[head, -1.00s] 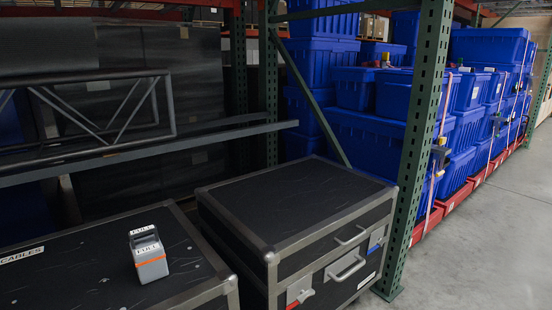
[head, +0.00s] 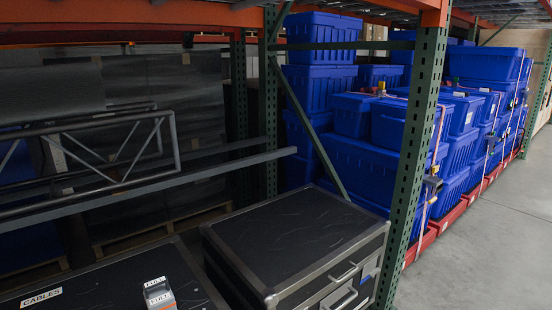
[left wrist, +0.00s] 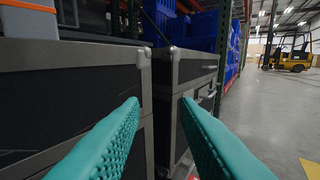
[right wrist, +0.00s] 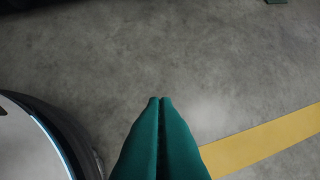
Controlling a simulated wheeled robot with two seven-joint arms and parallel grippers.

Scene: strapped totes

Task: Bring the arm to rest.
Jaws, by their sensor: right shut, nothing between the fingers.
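My left gripper (left wrist: 160,103) shows in the left wrist view with its two teal fingers apart and nothing between them. It points toward the dark cases and is not seen touching them. My right gripper (right wrist: 160,99) shows in the right wrist view with its green fingers pressed together and empty, above bare concrete floor. Neither arm shows in the head view.
Two dark cases (head: 295,240) (head: 80,285) stand in front; a grey box (head: 158,294) sits on the left one. Strapped blue totes (head: 375,165) fill the rack behind a green post (head: 410,150). Floor (head: 490,245) at right is clear. A yellow forklift (left wrist: 290,60) stands far off.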

